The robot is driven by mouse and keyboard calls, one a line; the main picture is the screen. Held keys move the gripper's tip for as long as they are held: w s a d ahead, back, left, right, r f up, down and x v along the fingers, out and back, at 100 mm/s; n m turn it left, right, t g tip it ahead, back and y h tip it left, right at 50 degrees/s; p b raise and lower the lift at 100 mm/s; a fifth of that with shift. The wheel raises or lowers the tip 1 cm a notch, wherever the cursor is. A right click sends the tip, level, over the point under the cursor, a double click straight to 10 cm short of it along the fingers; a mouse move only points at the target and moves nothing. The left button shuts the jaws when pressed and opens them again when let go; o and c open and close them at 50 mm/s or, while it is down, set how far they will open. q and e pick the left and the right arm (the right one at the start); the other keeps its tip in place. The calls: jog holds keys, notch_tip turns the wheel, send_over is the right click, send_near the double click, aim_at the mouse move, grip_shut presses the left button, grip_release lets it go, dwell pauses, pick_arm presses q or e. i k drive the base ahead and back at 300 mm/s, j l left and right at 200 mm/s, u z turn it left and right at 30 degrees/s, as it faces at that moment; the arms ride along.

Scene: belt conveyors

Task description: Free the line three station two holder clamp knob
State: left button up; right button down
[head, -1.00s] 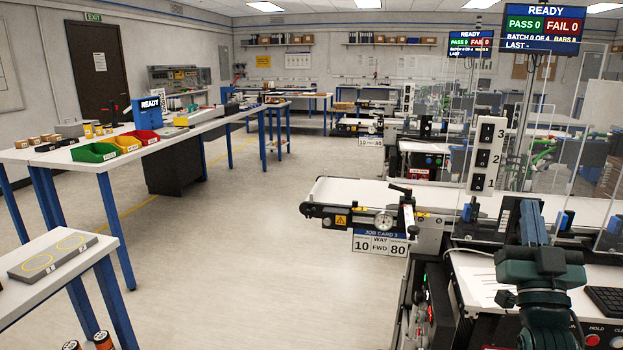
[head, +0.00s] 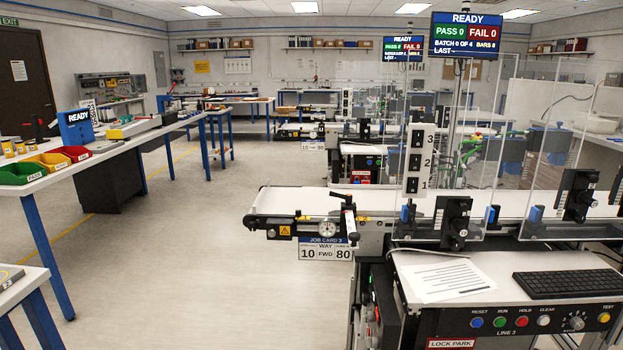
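The line three console (head: 505,322), marked LINE 3, is at the lower right. Behind it, black holders with round knobs stand along the line's clear guard panels. One holder (head: 455,222) is nearest the middle, a second holder (head: 578,195) is further right, and a third (head: 617,190) is cut by the right edge. No readable station number shows on them, so I cannot tell which is station two. Whether any clamp knob is tight or loose does not show. Neither of my grippers is in view.
The belt end (head: 300,203) juts left with a dial and job card (head: 325,248). A keyboard (head: 572,284) and paper sheet (head: 445,279) lie on the console. A switch post (head: 418,160) numbered 1 to 3 stands behind. Tables with bins (head: 45,160) stand left; open floor lies between.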

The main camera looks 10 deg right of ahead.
aim_at(579, 219)
jog(key=z, duration=1.75)
